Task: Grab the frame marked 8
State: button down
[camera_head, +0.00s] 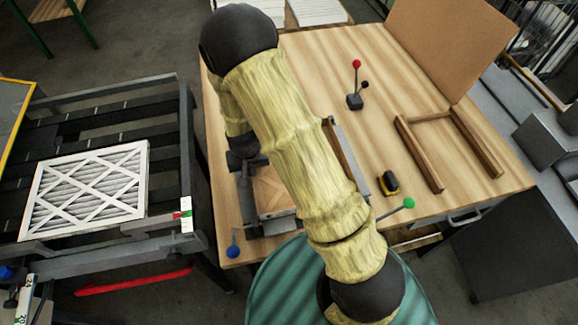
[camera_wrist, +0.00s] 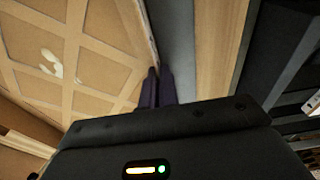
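No number 8 is readable in either view. A lattice-faced brown frame (camera_wrist: 85,55) fills the left of the wrist view, with a pale torn patch on its face. It also shows in the head view on the wooden table, partly hidden by my arm (camera_head: 272,190). The dark fingers of my gripper (camera_wrist: 160,88) are close together at this frame's right edge, and the edge runs in between them. A white-framed pleated filter (camera_head: 88,190) lies flat on a dark slatted rack at the left.
A grey rail and a wooden strip (camera_wrist: 223,50) run just right of the fingers. On the table (camera_head: 310,60) are a red-knobbed lever (camera_head: 355,100), a yellow-black tool (camera_head: 389,183) and a U-shaped wooden piece (camera_head: 420,162). Green (camera_head: 408,203) and blue (camera_head: 233,251) knobs stick out near the front.

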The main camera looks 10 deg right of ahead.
jog(key=shift+r, duration=0.1)
notch_tip(320, 180, up, 10)
jog(key=b, duration=0.3)
dwell(0.3)
dwell(0.4)
